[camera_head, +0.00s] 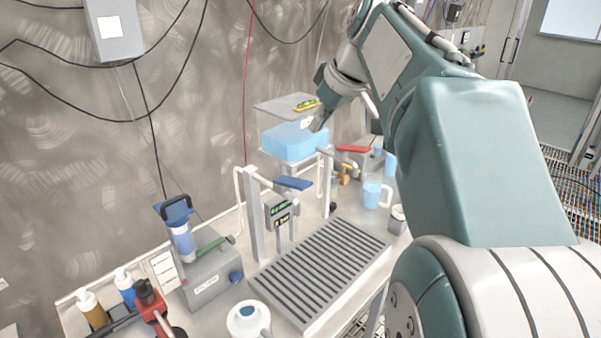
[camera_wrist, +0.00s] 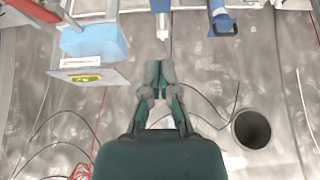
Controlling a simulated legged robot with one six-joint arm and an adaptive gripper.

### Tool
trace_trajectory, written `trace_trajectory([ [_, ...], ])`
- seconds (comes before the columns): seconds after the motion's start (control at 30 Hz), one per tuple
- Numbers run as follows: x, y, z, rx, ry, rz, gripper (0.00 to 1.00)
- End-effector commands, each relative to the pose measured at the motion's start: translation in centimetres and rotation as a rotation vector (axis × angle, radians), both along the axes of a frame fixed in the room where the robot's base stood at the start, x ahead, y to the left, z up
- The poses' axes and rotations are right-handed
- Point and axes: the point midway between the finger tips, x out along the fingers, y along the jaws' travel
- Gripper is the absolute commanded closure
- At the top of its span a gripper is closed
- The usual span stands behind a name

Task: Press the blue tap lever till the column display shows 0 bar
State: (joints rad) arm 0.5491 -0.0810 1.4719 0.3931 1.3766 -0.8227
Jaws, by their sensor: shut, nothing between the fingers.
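The blue tap lever (camera_head: 293,183) sticks out from the top of a white tap column on the bench. In the wrist view the blue lever (camera_wrist: 161,6) shows at the top edge, partly cut off. The column display (camera_head: 280,211) is a grey box with green and yellow characters, too small to read. My gripper (camera_head: 318,124) is up near the wall, above and right of the lever in the head view, apart from it. In the wrist view my gripper (camera_wrist: 159,68) has its fingers together and empty, below the lever in the picture.
A red lever (camera_head: 353,149) and a light-blue box (camera_head: 291,143) on a shelf stand beyond the blue lever. A slatted drain tray (camera_head: 322,268) lies in front of the column. A pump device with a blue clamp (camera_head: 180,232) stands at left. Loose cables hang on the wall.

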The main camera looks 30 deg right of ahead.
Motion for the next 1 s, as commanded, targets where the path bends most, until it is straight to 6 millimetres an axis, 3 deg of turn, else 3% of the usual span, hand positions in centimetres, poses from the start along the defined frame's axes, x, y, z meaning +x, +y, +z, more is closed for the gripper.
trace_trajectory([
  [0.57, 4.9, 1.5, -8.8, 0.001, 0.005, 0.002, 1.00],
  [0.8, 3.9, 1.1, -11.7, 0.001, 0.003, -0.001, 1.00],
  [1.0, 3.8, 1.1, -12.2, 0.000, 0.001, -0.001, 1.00],
])
